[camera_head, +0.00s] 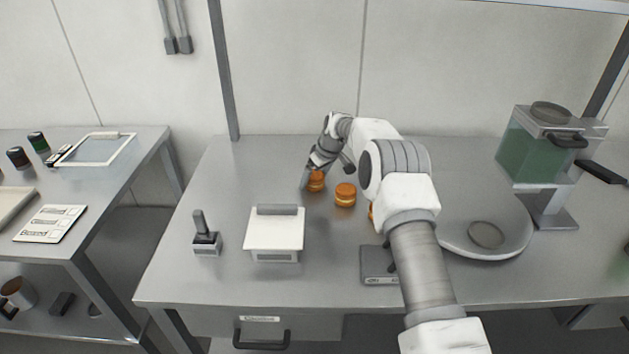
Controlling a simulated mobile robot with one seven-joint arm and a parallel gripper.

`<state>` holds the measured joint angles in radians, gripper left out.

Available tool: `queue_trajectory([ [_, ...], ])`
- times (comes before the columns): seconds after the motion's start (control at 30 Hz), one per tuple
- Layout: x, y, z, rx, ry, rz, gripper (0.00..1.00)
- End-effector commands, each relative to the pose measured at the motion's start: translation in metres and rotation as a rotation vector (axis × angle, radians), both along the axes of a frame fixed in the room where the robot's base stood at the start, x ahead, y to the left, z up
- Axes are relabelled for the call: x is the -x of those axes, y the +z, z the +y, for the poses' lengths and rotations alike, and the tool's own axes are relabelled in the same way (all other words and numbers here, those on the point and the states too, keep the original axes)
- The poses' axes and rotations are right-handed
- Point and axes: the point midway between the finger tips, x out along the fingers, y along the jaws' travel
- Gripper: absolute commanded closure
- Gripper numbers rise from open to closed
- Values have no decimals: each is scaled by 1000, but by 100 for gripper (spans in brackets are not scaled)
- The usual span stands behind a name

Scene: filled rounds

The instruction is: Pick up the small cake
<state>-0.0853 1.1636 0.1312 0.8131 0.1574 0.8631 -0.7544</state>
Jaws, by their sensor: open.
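Small round orange-brown cakes stand in a row on the grey metal table (225,270). The left cake (316,184) is at my gripper (312,180), which reaches down over it from above. The gripper is open; one finger shows at the cake's left side, and I cannot tell whether it touches. The middle cake (345,195) stands just to the right, apart from the gripper. A third orange piece (372,213) shows only as a sliver, mostly hidden behind my arm.
A white-lidded box (274,230) and a small dark-handled tool (206,236) stand front left. A grey scale-like device (379,280) lies by my arm. A round plate (515,238) and a green-tank dispenser (545,150) are on the right. The table's left rear is clear.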

Motion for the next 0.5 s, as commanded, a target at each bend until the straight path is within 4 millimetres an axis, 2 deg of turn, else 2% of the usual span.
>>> queue_trajectory([
  [0.1, 0, 0, 0, 0, 0, 0, 2],
  [0.37, 0, 1, 0, 0, 0, 0, 48],
  [0.5, 0, 1, 0, -1, 0, -1, 48],
])
